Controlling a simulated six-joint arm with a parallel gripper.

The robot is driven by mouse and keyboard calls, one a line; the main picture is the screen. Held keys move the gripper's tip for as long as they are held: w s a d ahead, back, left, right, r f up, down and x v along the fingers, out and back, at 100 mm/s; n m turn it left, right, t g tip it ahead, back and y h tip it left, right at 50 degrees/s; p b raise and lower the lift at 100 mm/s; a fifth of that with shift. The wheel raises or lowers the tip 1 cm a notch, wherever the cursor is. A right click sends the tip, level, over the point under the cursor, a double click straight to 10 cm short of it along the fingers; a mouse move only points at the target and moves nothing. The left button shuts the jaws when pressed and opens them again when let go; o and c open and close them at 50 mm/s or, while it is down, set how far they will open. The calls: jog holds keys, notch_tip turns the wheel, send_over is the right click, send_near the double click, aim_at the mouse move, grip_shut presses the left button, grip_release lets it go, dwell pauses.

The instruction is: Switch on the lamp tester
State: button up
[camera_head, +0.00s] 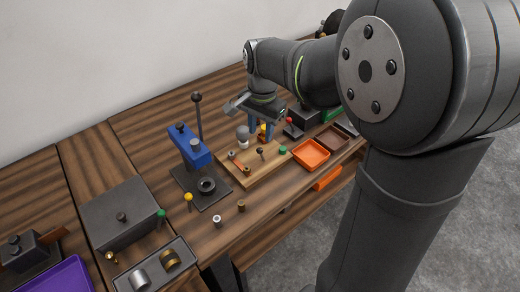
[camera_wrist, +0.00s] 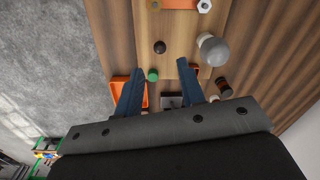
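A pale wooden board (camera_head: 235,180) that looks like the lamp tester lies mid-table; it also shows in the wrist view (camera_wrist: 172,28). It carries a grey-white bulb (camera_head: 243,132), seen in the wrist view (camera_wrist: 212,48) at right. A black knob (camera_head: 260,151) shows in the wrist view (camera_wrist: 160,47) near the middle. A green knob (camera_head: 283,149) shows in the wrist view (camera_wrist: 153,75) near my left finger. My gripper (camera_wrist: 160,65) has blue fingers spread apart with nothing held between them. In the head view my gripper (camera_head: 261,132) is above the board's far end. I cannot tell whether the tester is on.
An orange tray (camera_head: 311,154) and a brown tray (camera_head: 333,138) sit right of the board. A blue press (camera_head: 188,147) with a tall black lever (camera_head: 198,115) stands to its left. A grey box (camera_head: 122,213) and small knobs are nearer the front left.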

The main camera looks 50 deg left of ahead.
aim_at(260, 150)
notch_tip(260, 150, down, 8)
jog(key=shift+a+f, duration=0.1)
jog(key=shift+f, duration=0.15)
jog(key=shift+s, duration=0.1)
grip_shut()
